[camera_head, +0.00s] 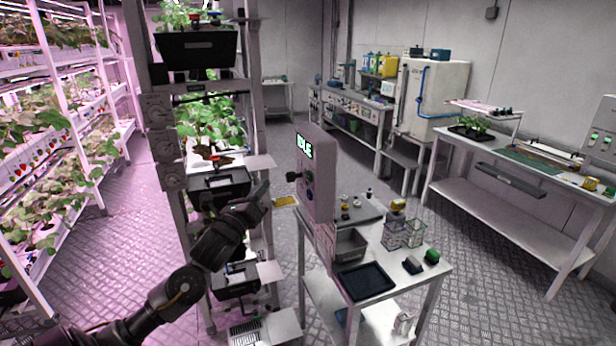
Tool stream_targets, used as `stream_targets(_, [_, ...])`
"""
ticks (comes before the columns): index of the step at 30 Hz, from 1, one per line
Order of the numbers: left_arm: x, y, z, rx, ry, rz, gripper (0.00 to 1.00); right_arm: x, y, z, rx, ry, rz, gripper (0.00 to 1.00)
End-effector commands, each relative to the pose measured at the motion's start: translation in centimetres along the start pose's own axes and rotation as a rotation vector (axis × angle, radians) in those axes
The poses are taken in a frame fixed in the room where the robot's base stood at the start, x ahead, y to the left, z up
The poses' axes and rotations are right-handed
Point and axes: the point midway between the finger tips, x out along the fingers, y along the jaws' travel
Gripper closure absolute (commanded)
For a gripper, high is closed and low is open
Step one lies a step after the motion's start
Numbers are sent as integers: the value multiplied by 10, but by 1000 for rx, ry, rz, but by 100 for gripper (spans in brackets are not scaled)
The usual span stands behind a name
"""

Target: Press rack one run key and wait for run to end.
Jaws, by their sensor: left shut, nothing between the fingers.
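I cannot read any label for the run key. My left gripper (263,190) is shut and empty, to the left of the box and slightly below the knob. It appears apart from the box. My right gripper is not in view.
A tall rack (168,140) with plants and black trays stands behind my left arm. A small table (408,282) with a black tray, baskets and small items is right of the box. A long bench (520,178) stands at the right. Patterned floor between is clear.

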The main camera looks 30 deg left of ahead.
Motion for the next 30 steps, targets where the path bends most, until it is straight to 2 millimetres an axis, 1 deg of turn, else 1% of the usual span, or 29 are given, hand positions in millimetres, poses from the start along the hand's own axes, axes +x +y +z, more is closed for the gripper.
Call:
stream_targets(7, [9, -6, -6, -2, -2, 1, 100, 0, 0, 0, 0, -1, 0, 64])
stream_targets(18, [43, -31, -31, -4, -1, 0, 100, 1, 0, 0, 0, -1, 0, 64])
stream_targets(21, [50, -36, -37, -4, -1, 1, 100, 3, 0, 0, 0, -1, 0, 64])
stream_targets(30, [61, -44, -45, -2, 1, 1, 100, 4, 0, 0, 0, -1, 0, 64])
